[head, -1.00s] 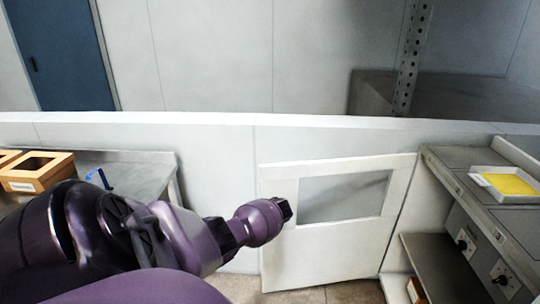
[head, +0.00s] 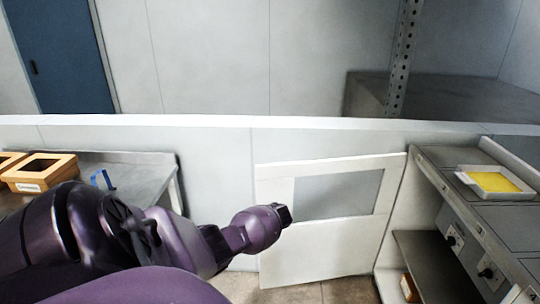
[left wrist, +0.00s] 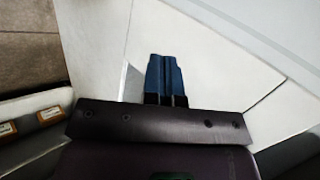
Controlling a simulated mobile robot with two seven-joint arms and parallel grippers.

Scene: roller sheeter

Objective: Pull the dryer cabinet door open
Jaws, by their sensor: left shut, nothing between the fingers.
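The white cabinet door (head: 335,245) with a grey window panel (head: 338,195) stands right of centre in the head view. Its right edge meets the front of the cabinet at the right, and it appears swung out to the left, with floor below it. My left gripper (head: 285,215) overlaps the door's left part in the head view; whether it touches is unclear. In the left wrist view its blue fingers (left wrist: 167,75) are together and empty, in front of a white panel. No handle can be made out. My right gripper is not in view.
A grey counter with knobs (head: 455,200) and a yellow-filled white tray (head: 495,182) stands at the right, over a dark shelf (head: 430,260). A steel table (head: 150,180) with orange boxes (head: 40,172) is at the left. A low white wall (head: 215,150) runs behind.

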